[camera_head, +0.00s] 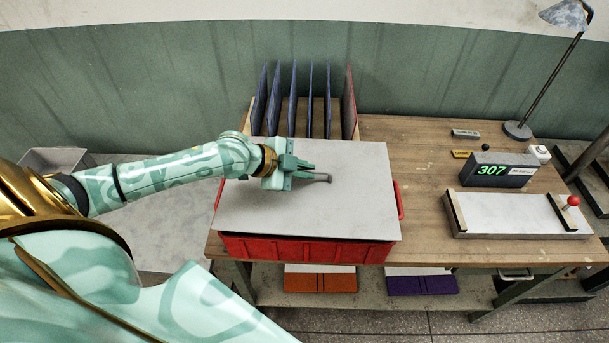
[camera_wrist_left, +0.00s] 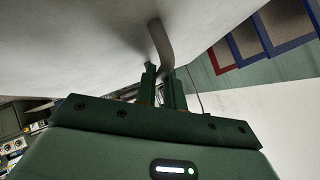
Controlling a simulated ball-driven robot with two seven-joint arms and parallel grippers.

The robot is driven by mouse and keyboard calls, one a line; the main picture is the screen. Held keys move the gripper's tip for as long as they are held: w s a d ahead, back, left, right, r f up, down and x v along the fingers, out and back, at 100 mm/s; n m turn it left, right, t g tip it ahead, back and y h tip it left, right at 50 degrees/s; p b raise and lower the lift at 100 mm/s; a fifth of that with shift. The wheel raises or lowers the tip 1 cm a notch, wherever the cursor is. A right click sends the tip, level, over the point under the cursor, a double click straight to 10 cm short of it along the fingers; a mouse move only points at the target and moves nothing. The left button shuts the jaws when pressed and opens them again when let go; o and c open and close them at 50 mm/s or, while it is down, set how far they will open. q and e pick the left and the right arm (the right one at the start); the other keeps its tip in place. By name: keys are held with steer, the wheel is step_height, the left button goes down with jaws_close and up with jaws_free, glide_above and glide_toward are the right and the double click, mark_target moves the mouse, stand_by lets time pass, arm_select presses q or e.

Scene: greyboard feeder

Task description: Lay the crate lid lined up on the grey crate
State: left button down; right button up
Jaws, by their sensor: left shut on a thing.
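The crate lid (camera_head: 345,215) is a flat, pale grey board with a dark grey bar handle (camera_head: 328,178). My left gripper (camera_head: 303,175) is shut on this handle, which also runs between its fingers in the left wrist view (camera_wrist_left: 162,45). The lid lies over a red crate (camera_head: 310,249) on the wooden bench and hides its opening. The red front wall and a right side handle show past the lid. I cannot tell whether lid and red crate touch. A grey open crate (camera_head: 55,157) stands at far left, partly behind my left arm. My right gripper is not in view.
A rack of upright blue panels (camera_head: 292,100) stands just behind the lid. To the right are a display reading 307 (camera_head: 497,172), a white board with a red knob (camera_head: 520,214) and a lamp (camera_head: 517,130). Orange and purple items lie on the shelf below.

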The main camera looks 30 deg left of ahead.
arm_select(q)
steer(key=s+d+r+p, duration=0.4)
steer(key=s+d+r, duration=0.3)
steer(key=s+r, duration=0.3)
steer(key=shift+s+d, duration=0.3)
steer(key=shift+s, duration=0.6)
